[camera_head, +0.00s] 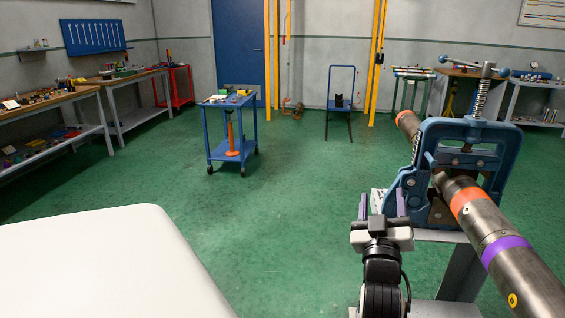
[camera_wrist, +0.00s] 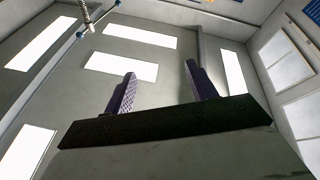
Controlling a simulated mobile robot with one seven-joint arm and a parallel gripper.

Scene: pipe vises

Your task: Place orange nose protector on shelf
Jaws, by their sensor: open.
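No part can be surely identified as the orange nose protector. Orange parts in the head view are an orange band (camera_head: 467,200) around the clamped pipe, an orange-brown end (camera_head: 406,118) at the pipe's far end, and a tall orange piece (camera_head: 230,136) on the blue cart's lower shelf (camera_head: 216,153). My gripper (camera_head: 382,204) points upward in front of the vise, left of the pipe and apart from it. Its two purple fingers are open and empty; they also show in the wrist view (camera_wrist: 161,80), with walls and bright panels beyond.
A blue pipe vise (camera_head: 432,130) holds the grey pipe (camera_head: 526,268), which also has a purple band. Workbenches with a lower shelf (camera_head: 60,155) line the left wall. A blue chair (camera_head: 341,92) and yellow posts stand at the back. The green floor between is clear.

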